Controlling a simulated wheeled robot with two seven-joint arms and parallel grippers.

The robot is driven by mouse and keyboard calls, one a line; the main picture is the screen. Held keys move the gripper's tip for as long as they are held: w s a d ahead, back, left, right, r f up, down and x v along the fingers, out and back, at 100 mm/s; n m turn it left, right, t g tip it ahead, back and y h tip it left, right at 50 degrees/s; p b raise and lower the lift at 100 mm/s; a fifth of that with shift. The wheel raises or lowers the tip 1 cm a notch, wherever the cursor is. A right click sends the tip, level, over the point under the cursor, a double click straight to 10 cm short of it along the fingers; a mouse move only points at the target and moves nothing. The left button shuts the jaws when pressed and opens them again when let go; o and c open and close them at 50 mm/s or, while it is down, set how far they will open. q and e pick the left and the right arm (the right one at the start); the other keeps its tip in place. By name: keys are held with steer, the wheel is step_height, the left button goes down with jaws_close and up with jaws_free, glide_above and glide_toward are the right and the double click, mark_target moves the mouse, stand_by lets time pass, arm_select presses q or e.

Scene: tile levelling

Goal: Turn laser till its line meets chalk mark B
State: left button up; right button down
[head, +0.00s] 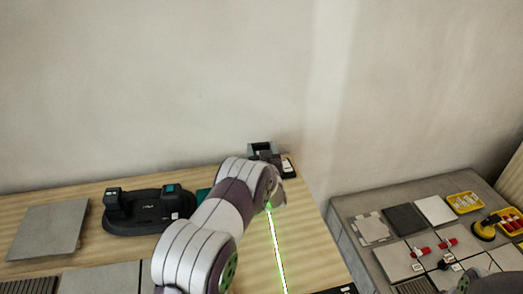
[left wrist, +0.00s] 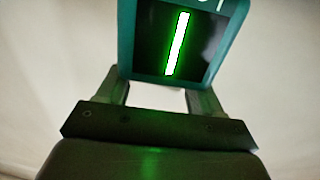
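The laser (left wrist: 180,40) is a teal-framed device with a dark window and a bright green strip, large at the top of the left wrist view. My left gripper (left wrist: 157,95) has a finger at each side of its lower end and appears closed on it; the fingertips are partly hidden. In the head view my left arm covers most of the laser and gripper. The green laser line (head: 277,245) runs from beside my wrist down the wooden bench to the lower picture edge. I cannot make out chalk mark B. My right gripper is not seen.
A black stand (head: 148,212) and a grey tile (head: 50,230) lie on the left of the bench. A small dark box (head: 262,150) stands at the back.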

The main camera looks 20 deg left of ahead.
arm_select(q)
steer(key=o, duration=0.3)
steer(key=v, duration=1.2)
steer(key=shift+s, duration=0.4)
steer(key=shift+d, duration=0.15)
steer(key=s+d+r+m+g+h+p, duration=0.35)
steer(key=d+r+h+p, duration=0.2)
steer(key=h, duration=0.25)
steer(key=s+d+r+m+g+p, duration=0.1)
steer(key=s+g, duration=0.4)
steer(key=s, duration=0.6)
steer(key=s+d+r+m+g+h+p, duration=0.1)
steer(key=s+g, duration=0.4)
steer(key=s, duration=0.7)
steer(key=shift+s+r+m+h+p, duration=0.3)
steer(key=shift+r+m+p, duration=0.3)
steer(key=shift+r, duration=0.25)
